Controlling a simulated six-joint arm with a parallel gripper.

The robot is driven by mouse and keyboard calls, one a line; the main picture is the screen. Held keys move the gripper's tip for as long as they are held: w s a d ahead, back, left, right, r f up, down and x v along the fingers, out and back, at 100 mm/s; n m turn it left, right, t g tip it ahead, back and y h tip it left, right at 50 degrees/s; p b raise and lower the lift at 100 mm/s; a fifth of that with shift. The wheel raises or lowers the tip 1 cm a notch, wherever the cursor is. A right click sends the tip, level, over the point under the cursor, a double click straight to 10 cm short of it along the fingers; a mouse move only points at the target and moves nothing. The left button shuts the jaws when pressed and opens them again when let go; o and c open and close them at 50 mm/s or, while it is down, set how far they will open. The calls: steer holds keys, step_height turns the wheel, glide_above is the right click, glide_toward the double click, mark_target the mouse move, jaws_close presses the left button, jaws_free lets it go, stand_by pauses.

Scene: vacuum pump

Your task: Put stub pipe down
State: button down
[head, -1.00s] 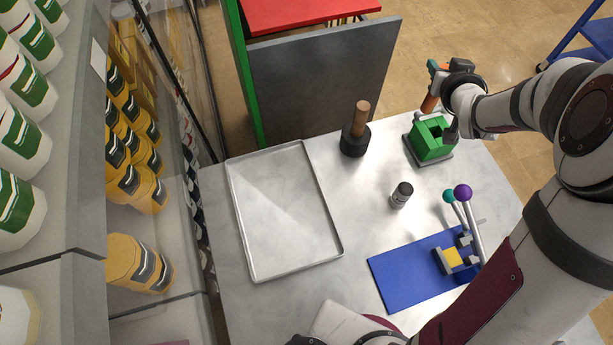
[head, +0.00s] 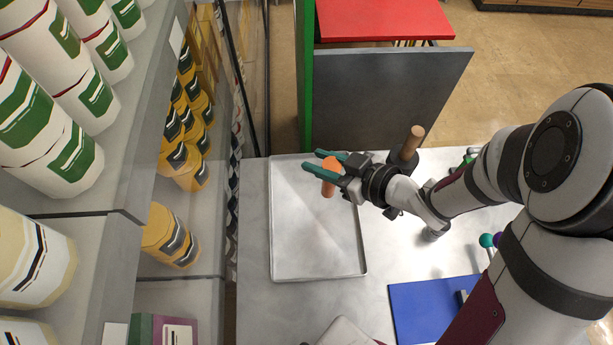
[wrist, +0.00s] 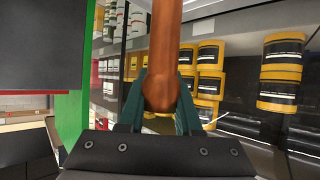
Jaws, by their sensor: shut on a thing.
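The stub pipe (head: 328,189) is copper-orange and short. My gripper (head: 325,165) has teal fingers and is shut on the pipe. It holds it over the upper right part of the metal tray (head: 318,240). The pipe looks close to upright in the head view, and how high it is above the tray is hard to tell. In the wrist view the pipe (wrist: 161,55) stands between the two teal fingers (wrist: 158,105), its rounded lower end near the fingers.
A dark pot with a wooden handle (head: 412,142) stands just right of my gripper. A blue mat (head: 430,305) lies at the front right. Shelves with yellow cans (head: 170,235) stand at the left. The tray is bare.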

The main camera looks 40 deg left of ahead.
steer(key=s+a+f, duration=0.1)
steer(key=a+f, duration=0.2)
steer(key=f, duration=0.3)
steer(key=shift+s, duration=0.15)
steer(key=shift+f, duration=0.2)
steer(key=c, duration=0.6)
jaws_free()
steer(key=v, duration=1.2)
